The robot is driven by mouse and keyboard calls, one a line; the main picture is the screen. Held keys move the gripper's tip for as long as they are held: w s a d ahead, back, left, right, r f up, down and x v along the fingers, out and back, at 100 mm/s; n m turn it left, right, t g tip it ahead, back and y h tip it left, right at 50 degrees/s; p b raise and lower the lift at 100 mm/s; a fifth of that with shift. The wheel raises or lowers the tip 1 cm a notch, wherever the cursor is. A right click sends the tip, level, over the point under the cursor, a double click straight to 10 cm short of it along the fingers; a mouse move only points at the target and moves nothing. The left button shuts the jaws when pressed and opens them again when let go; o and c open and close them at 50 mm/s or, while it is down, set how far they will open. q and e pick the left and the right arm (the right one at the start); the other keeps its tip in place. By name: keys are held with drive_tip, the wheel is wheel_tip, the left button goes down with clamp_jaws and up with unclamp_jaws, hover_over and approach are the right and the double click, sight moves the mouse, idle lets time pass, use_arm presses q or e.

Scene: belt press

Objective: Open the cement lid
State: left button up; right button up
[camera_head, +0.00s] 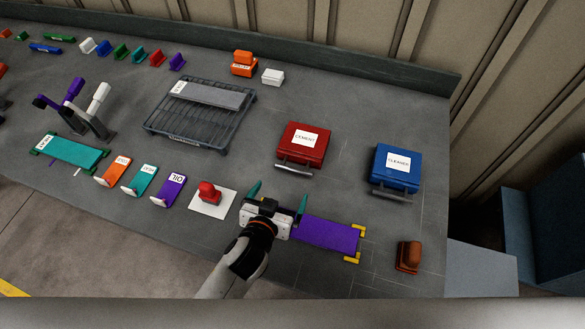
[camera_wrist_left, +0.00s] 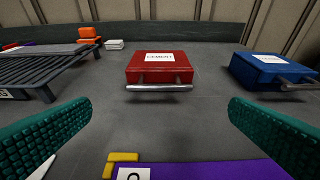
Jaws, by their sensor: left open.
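The red cement box (camera_head: 303,145) stands on the grey bench with its lid shut. It has a white CEMENT label on top and a silver bar handle (camera_head: 294,170) along its front edge. In the left wrist view the box (camera_wrist_left: 160,66) is straight ahead, with its handle (camera_wrist_left: 159,88) facing me. My left gripper (camera_head: 278,194) is open and empty, with teal fingers spread wide. It is in front of the box and apart from the handle, over the left end of a purple plate. My right gripper is not in view.
A blue CLEANER box (camera_head: 396,169) stands right of the red box. The purple plate (camera_head: 328,235) with yellow corner pieces lies below my gripper. A red stamp-like block (camera_head: 209,193) is at left, a brown block (camera_head: 408,256) at right. A dark rack (camera_head: 190,130) stands further left. Bare bench separates gripper and handle.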

use_arm(q)
approach(294, 169)
drive_tip(key=x, duration=0.2)
drive_tip(key=shift+w+d+p, duration=0.1)
drive_tip(key=shift+w+p, duration=0.2)
drive_tip(key=shift+w, duration=0.15)
drive_tip(key=x, duration=0.4)
drive_tip(key=shift+f, duration=0.15)
drive_tip(key=shift+w+f, duration=0.1)
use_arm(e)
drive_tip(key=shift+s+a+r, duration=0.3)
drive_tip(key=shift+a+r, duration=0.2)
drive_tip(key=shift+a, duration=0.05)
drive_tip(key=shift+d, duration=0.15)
